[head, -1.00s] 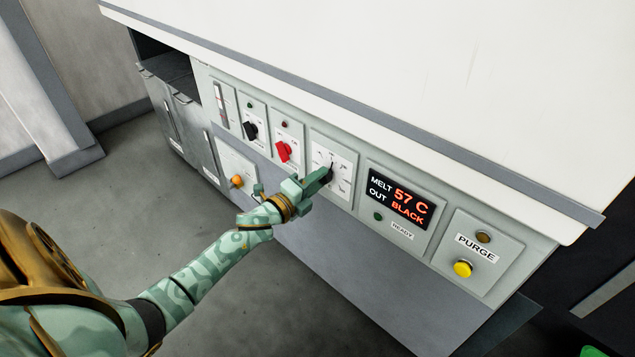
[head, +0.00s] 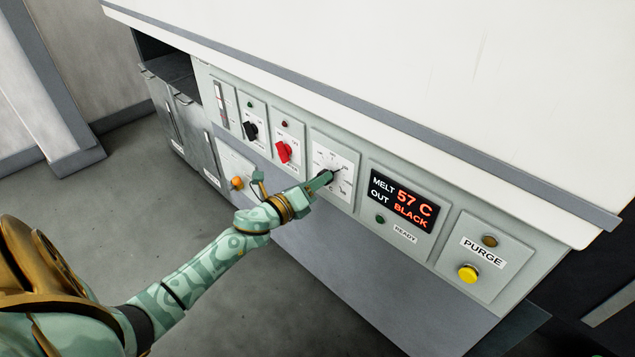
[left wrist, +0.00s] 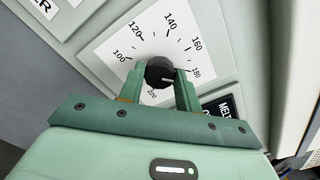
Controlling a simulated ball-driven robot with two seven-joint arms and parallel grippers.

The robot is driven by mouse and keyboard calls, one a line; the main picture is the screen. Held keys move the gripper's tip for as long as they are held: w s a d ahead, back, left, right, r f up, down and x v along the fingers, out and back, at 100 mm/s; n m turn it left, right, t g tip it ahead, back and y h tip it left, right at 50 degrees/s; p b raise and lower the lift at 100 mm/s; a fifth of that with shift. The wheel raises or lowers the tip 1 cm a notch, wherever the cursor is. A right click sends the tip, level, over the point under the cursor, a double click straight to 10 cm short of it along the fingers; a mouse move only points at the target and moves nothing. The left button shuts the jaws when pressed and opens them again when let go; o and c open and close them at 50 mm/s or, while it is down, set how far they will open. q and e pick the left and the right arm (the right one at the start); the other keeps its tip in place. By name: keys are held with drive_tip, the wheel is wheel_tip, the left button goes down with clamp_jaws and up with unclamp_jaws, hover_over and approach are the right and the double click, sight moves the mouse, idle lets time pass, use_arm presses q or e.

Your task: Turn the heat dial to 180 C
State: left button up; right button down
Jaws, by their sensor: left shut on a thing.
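The heat dial is a black knob (left wrist: 159,71) on a white scale plate (head: 345,160). In the left wrist view the scale runs clockwise through 100, 120, 140, 160 and 180. My left gripper (head: 325,179) is shut on the knob, with one green finger on each side of it in the left wrist view (left wrist: 160,76). A pale mark on the knob points right, roughly toward the 180 side; I cannot tell if it lines up exactly. My right gripper is not in view.
A display (head: 401,201) reads MELT 57 C, OUT BLACK. A yellow purge button (head: 468,273) is at the right. A red switch (head: 284,151), a black switch (head: 250,131) and an orange knob (head: 237,183) are left of the dial. The floor before the panel is clear.

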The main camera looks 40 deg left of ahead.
use_arm(q)
drive_tip(key=shift+f, duration=0.15)
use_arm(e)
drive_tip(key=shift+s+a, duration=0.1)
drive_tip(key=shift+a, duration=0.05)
use_arm(q)
drive_tip(key=o, duration=1)
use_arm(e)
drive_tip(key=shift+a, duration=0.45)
use_arm(q)
drive_tip(key=s+a+p, duration=0.1)
drive_tip(key=s+p, duration=0.1)
drive_tip(key=s, duration=1.4)
drive_tip(key=shift+s+a+p, duration=0.15)
drive_tip(key=shift+s+p, duration=0.05)
drive_tip(key=shift+p, duration=0.2)
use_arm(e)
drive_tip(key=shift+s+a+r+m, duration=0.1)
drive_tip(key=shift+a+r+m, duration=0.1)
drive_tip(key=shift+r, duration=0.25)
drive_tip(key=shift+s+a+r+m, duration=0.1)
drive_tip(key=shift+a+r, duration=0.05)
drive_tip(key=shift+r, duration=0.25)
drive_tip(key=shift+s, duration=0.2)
